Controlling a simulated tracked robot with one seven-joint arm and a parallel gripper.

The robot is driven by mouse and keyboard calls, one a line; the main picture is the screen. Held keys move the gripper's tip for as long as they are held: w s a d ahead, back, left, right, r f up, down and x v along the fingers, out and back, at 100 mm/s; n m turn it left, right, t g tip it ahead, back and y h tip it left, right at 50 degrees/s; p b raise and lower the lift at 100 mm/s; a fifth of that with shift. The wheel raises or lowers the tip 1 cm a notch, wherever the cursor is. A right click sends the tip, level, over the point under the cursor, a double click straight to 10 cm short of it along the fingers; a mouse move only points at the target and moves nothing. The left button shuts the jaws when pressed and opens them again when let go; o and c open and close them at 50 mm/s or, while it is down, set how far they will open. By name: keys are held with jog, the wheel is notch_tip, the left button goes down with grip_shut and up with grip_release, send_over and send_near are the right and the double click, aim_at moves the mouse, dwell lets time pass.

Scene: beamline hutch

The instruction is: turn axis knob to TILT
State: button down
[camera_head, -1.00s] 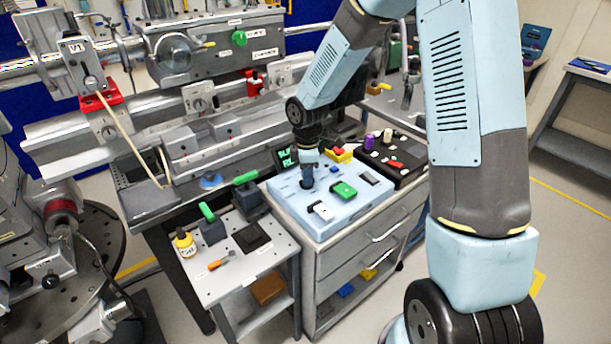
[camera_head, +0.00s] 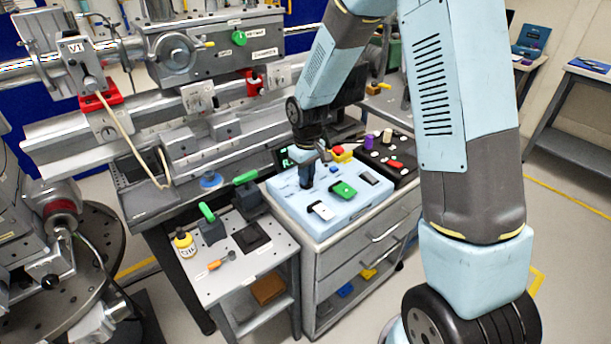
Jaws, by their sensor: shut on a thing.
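The light blue control box (camera_head: 300,206) sits on top of a grey drawer cabinet. My gripper (camera_head: 306,184) points straight down onto the left back part of this box. It is shut at the box's top, and its fingers hide the axis knob between them. The knob's pointer and the TILT mark are too small or covered to read. A small display (camera_head: 284,158) with green characters stands behind the box.
A black panel (camera_head: 385,158) with purple, white and red controls lies right of the box. A yellow and red button (camera_head: 341,154) stands close behind my gripper. A side table (camera_head: 205,290) at the left holds a yellow bottle (camera_head: 185,244), green-handled blocks and a screwdriver (camera_head: 222,260).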

jog(key=m, duration=0.4)
jog(key=shift+s+f+m, duration=0.1)
jog(key=shift+s+m, duration=0.1)
jog(key=shift+m, duration=0.2)
dwell(0.4)
jog(key=c, duration=1.1)
grip_release()
jog(key=shift+w, duration=0.1)
jog(key=shift+w+r, duration=0.1)
jog(key=shift+r, duration=0.55)
notch_tip(320, 180, up, 13)
jog(key=shift+f, duration=0.2)
